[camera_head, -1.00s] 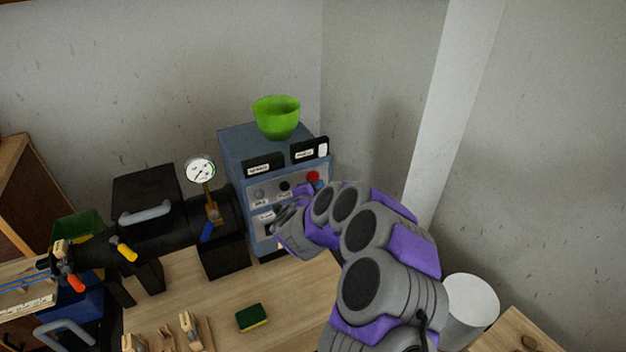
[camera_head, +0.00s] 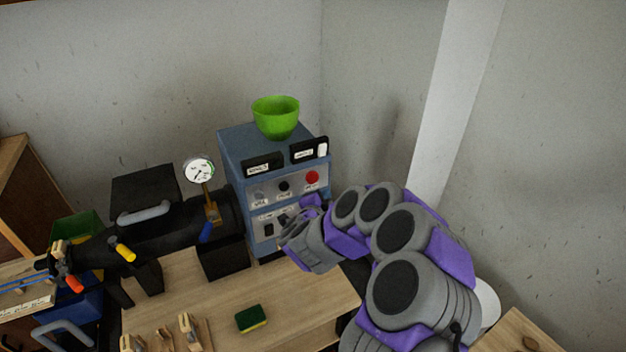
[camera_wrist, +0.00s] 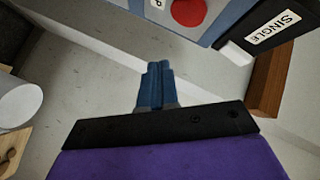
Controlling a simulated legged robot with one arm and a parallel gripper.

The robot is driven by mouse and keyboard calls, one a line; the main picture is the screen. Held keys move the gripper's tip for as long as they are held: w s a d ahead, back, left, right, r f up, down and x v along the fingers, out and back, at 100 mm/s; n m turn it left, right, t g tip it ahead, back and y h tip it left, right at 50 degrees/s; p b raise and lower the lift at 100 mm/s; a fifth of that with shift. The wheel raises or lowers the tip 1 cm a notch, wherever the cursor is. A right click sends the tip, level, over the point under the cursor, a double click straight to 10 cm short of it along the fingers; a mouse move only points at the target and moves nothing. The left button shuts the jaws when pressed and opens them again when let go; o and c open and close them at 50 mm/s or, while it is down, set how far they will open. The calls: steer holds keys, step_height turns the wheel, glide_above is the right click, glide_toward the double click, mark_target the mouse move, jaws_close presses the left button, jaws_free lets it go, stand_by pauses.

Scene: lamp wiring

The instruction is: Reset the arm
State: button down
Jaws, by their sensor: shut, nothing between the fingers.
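My gripper (camera_wrist: 155,75) shows in the wrist view as two blue fingers pressed together, with nothing between them. In the head view my purple and grey arm reaches up from the lower right. Its end is in front of the right side of a blue control box (camera_head: 240,148), and the fingertips cannot be made out there. The box has a red button (camera_head: 312,178), a black knob and labelled panels. In the wrist view the red button (camera_wrist: 188,10) and a "SINGLE" label (camera_wrist: 273,28) are at the top right, apart from the fingers.
A green bowl (camera_head: 276,118) stands on the box. A black cylinder machine (camera_head: 155,238) with a gauge (camera_head: 199,171) is to its left. A green and yellow sponge (camera_head: 251,319) lies on the wooden table (camera_head: 290,290). A white cylinder (camera_head: 487,300) is partly hidden behind my arm.

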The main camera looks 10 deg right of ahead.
steer(key=s+a+r+n+y, duration=0.3)
steer(key=a+r+n+y, duration=0.5)
steer(key=a, duration=0.4)
steer(key=s+a+r+n+g+y, duration=0.3)
steer(key=s+a+n+g+y, duration=0.1)
steer(key=s, duration=0.5)
steer(key=s+d+n+g+h, duration=0.1)
steer(key=s+d+g, duration=0.3)
steer(key=s, duration=0.9)
steer(key=s+d+f+n+g+h, duration=0.1)
steer(key=s+d+n+g+h, duration=0.1)
steer(key=s+d, duration=0.5)
steer(key=s+d+f+n+g+h, duration=0.1)
steer(key=s+d+g, duration=0.4)
steer(key=s, duration=1.3)
steer(key=shift+s+d+n+g+h, duration=0.15)
steer(key=shift+s+n+g+h, duration=0.2)
steer(key=shift+h, duration=0.25)
steer(key=shift+w, duration=0.1)
